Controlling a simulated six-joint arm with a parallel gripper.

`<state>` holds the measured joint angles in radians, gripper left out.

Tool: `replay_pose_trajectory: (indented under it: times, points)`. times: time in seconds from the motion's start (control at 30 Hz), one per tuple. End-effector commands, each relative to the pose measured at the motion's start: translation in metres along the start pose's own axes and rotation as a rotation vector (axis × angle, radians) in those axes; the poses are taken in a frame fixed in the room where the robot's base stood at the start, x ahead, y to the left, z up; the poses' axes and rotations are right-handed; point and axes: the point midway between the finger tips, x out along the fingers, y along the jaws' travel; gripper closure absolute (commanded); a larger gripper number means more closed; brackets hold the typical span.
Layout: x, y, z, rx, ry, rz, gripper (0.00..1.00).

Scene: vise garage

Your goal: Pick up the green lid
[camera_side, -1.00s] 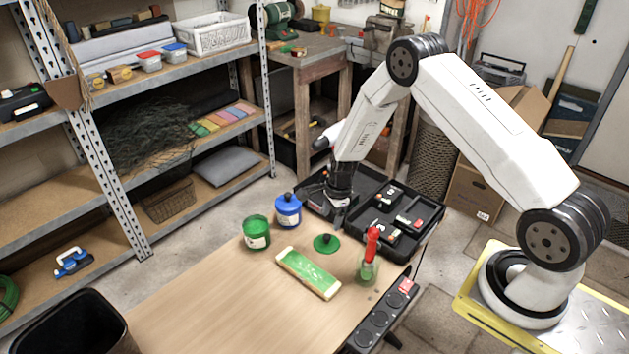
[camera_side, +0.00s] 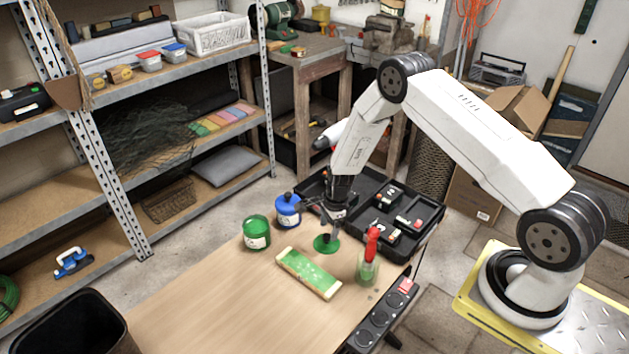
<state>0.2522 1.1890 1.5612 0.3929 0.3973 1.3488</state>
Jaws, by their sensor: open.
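The green lid (camera_side: 327,245) lies flat on the wooden table, behind the green board. My gripper (camera_side: 327,231) is open and points down right over the lid. Its fingertips are low, close to the lid's knob, which they mostly hide. I cannot tell whether the fingers touch the lid.
A green jar (camera_side: 256,232) and a blue jar (camera_side: 288,211) stand to the left of the lid. A black tray (camera_side: 415,215) is behind. The table's front left is clear.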

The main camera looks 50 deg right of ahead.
Motion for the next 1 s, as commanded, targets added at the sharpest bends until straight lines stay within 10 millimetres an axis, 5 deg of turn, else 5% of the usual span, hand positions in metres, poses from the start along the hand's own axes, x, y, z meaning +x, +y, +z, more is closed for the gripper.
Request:
replay_pose_trajectory:
  times: [0.4,0.97,1.0]
  points:
    - [0.036,0.000,0.000,-0.001,0.002,-0.002,0.24]
    - [0.037,-0.001,0.000,0.000,0.002,-0.002,0.24]
    - [0.037,-0.001,0.000,0.000,0.002,-0.002,0.36]
